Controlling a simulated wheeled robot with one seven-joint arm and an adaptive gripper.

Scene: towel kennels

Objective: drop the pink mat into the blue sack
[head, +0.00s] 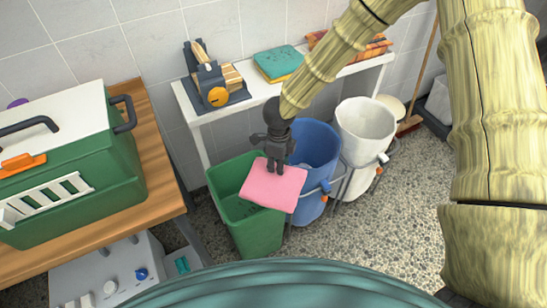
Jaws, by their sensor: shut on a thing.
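The pink mat (273,189) is a flat, folded-looking square held in the air, seen in the head view. My gripper (275,170) is dark and points down, shut on the mat near its upper edge. The blue sack (315,153) stands open behind and to the right of the mat. The mat covers part of the green bin's right side and the near left of the blue sack in the picture. The inside bottom of the sack is hidden.
A green bin (256,233) stands left of the sack, and a white sack (365,122) stands right. A white shelf (235,103) with folded cloths (278,63) is behind them. A green carrier (85,170) sits on a wooden table (158,178) at left.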

